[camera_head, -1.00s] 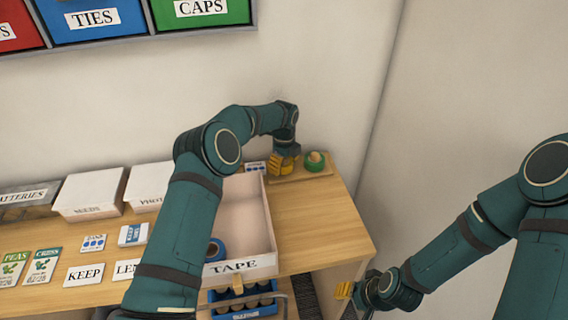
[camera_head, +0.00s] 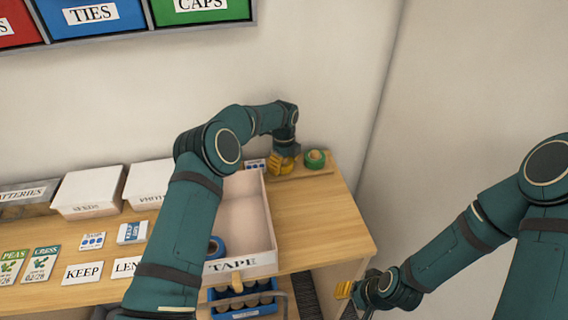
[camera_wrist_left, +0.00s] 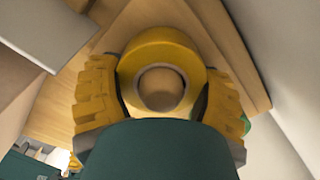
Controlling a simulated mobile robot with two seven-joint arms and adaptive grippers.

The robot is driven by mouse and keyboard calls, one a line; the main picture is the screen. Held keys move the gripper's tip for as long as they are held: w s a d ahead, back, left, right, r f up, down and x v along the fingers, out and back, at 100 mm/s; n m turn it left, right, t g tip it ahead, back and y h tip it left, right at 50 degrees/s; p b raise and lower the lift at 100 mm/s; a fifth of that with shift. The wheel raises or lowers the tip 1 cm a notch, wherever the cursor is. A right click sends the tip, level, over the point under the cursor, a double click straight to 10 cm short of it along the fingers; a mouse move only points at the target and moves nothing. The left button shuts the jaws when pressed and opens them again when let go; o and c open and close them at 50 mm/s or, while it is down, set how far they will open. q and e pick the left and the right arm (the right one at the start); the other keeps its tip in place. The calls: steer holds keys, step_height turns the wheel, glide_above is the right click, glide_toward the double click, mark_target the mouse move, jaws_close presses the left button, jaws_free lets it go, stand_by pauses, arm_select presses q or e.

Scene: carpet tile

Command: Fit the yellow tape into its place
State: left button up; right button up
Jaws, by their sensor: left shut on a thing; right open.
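The yellow tape (camera_wrist_left: 150,53) is a thick ring, held between the ridged yellow fingers of my left gripper (camera_wrist_left: 160,95) in the left wrist view. A round wooden peg end shows through its hole; I cannot tell how far down the peg the ring sits. In the head view my left gripper (camera_head: 283,164) is over the left part of a small wooden board (camera_head: 318,171) at the back right of the table, and hides most of the tape. A green tape (camera_head: 315,158) sits around a peg at the board's right. My right gripper (camera_head: 343,289) is open and empty, low at the right.
White boxes (camera_head: 88,190) and cards (camera_head: 83,272) fill the left. The table's right part (camera_head: 325,225) is clear; a wall is close behind.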

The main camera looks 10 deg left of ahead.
arm_select(q)
steer(key=o, duration=1.2)
steer(key=shift+c, duration=0.2)
